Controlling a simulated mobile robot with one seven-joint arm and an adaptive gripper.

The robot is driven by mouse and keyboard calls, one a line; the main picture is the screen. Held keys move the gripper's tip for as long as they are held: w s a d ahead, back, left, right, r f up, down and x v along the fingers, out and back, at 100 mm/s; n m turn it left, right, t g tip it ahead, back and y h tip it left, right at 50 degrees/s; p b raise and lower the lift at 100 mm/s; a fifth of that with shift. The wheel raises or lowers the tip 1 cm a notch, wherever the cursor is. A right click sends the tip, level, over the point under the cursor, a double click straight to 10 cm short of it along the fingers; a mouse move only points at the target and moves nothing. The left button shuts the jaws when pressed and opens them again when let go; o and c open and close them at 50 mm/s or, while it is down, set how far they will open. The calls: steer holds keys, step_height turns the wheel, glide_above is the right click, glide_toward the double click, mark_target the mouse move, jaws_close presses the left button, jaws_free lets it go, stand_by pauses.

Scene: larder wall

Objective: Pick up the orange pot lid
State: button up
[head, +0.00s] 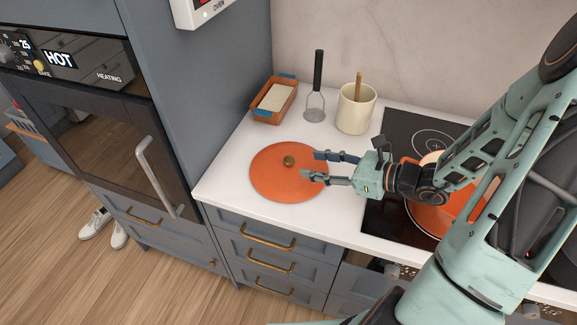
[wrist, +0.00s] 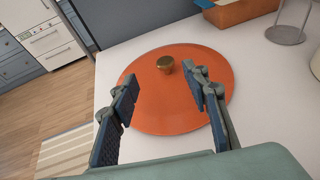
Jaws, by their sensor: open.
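The orange pot lid (head: 275,178) is a flat round disc with a small brass knob (head: 289,161) at its middle. It lies on the white counter left of the hob. In the wrist view the lid (wrist: 160,112) fills the middle, with its knob (wrist: 165,64) upright beyond the fingertips. My gripper (head: 316,165) is open and empty, over the right part of the lid. In the wrist view its two fingers (wrist: 165,82) point toward the knob, with the knob apart from both and nearer the right finger's line. The gap between fingers and lid is hard to judge.
An orange dish with a pale block (head: 274,99), a black-handled masher (head: 317,90) and a cream crock (head: 355,108) stand behind the lid. An orange pot (head: 433,218) sits on the black hob (head: 408,132), partly behind my arm. The counter's front edge (head: 300,225) is close to the lid.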

mark_target(290, 159)
steer(key=x, duration=0.4)
steer(key=shift+w+a+f, duration=0.15)
steer(key=shift+w+a, duration=0.1)
steer(key=shift+a, duration=0.05)
steer(key=shift+w+d+p+x, duration=0.1)
steer(key=shift+p+x, duration=0.15)
steer(key=shift+x, duration=0.95)
steer(key=shift+w+d+p+x, duration=0.1)
steer(key=shift+p+x, duration=0.15)
steer(key=shift+x, duration=0.9)
steer(key=shift+f, duration=0.15)
steer(key=shift+c, duration=0.5)
jaws_close()
